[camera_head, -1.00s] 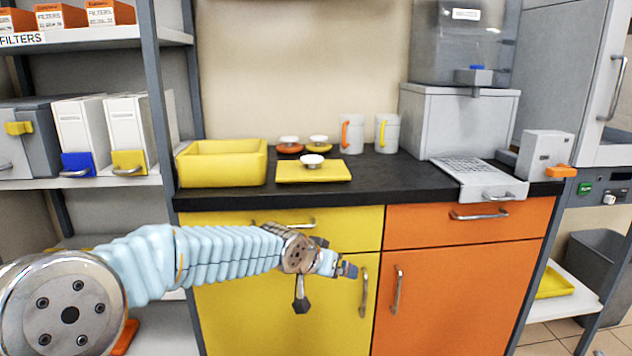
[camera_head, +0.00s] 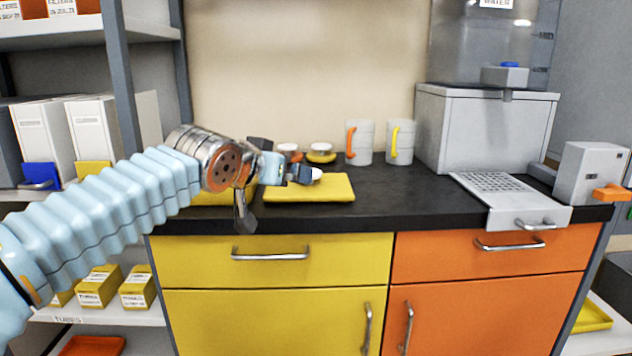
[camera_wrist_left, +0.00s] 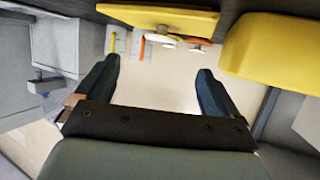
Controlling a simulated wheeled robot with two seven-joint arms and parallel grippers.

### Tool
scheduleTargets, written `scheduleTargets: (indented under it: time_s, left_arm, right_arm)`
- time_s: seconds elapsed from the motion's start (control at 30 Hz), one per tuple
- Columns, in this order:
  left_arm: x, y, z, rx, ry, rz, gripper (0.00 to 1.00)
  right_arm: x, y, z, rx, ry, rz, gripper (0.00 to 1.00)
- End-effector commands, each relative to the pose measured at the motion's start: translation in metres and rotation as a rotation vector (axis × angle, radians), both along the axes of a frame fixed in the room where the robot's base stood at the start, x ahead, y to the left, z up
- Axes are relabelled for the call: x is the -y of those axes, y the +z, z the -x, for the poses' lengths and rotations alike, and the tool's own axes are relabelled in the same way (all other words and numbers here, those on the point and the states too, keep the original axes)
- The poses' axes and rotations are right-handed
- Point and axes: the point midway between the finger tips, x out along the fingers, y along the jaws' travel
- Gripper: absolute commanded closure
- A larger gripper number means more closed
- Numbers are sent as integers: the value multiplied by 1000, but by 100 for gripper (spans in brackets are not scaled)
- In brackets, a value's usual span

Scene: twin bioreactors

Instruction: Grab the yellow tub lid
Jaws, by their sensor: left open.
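The yellow tub lid (camera_head: 330,190) is a flat yellow plate with a white knob (camera_head: 316,175), lying on the black counter. It also shows at the top of the left wrist view (camera_wrist_left: 150,14), with its knob partly in sight. My left gripper (camera_head: 300,173) is open and empty, in front of the lid's left part and knob in the head view. In the wrist view the two dark fingers (camera_wrist_left: 157,75) are spread wide, with nothing between them. The yellow tub (camera_head: 215,198) is mostly hidden behind my left arm; it shows at the upper right of the wrist view (camera_wrist_left: 275,50). My right gripper is out of view.
Two small round lids with white knobs, one orange (camera_head: 290,152) and one yellow (camera_head: 321,153), sit behind the tub lid. Two mugs (camera_head: 359,142) stand right of them. A grey dispenser (camera_head: 485,130) stands further right. Yellow and orange cupboards (camera_head: 270,320) are below the counter.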

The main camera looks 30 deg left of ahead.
Motion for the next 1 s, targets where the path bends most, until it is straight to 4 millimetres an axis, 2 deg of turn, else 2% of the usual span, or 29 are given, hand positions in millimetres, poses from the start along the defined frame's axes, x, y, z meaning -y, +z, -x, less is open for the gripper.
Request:
scheduleTargets:
  time_s: [0.4,0.57,0.83,1.0]
  left_arm:
    - [-10,-29,-69,-3,0,0,5]
    - [-12,-33,-80,-2,0,0,5]
    - [-20,-50,-116,-4,0,0,5]
    - [-21,-53,-124,-1,0,0,5]
  right_arm:
    - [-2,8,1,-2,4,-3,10]
    - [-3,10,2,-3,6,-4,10]
    - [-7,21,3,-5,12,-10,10]
    - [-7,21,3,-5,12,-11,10]
